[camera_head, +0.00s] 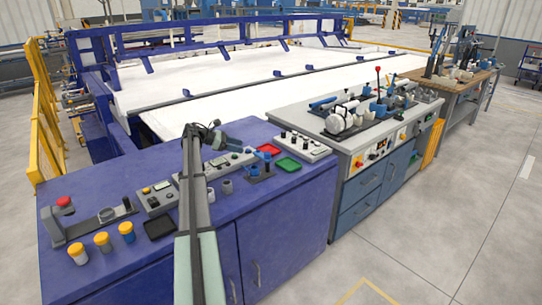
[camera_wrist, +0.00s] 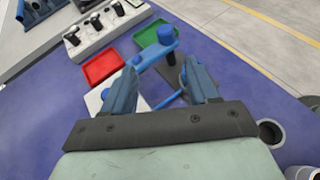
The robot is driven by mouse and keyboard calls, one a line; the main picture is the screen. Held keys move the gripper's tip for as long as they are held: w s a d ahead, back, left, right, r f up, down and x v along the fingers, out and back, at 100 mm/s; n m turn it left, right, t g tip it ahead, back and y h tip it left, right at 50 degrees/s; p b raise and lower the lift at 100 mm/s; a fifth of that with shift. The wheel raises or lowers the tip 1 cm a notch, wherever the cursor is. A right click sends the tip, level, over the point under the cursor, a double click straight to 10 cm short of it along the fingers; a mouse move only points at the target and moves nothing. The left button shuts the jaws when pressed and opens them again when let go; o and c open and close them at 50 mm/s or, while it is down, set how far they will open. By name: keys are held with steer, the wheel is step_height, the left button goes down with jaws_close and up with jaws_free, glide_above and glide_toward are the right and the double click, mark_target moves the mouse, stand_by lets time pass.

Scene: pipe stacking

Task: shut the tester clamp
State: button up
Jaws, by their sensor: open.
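A blue clamp arm with a round knob (camera_wrist: 165,36) shows beyond my fingertips in the wrist view, above a dark post. A thin blue rod (camera_wrist: 170,99) shows lower between my fingers. The left finger covers part of the fixture. I cannot tell whether a fingertip touches the clamp arm.
A red tray (camera_wrist: 103,67) and a green tray (camera_wrist: 156,33) lie near the fixture. A grey panel with black knobs (camera_head: 303,146) stands behind them. Grey cups (camera_head: 226,186) stand in front. Yellow-topped jars (camera_head: 102,242) and a red-knobbed device (camera_head: 64,203) are at the left.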

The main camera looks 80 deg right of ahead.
mark_target(266, 152)
steer(key=shift+y, duration=0.4)
steer(key=x, duration=0.5)
steer(key=r+x, duration=0.1)
steer(key=x, duration=1)
steer(key=shift+s+a+r, duration=0.1)
steer(key=shift+s, duration=0.25)
jaws_close()
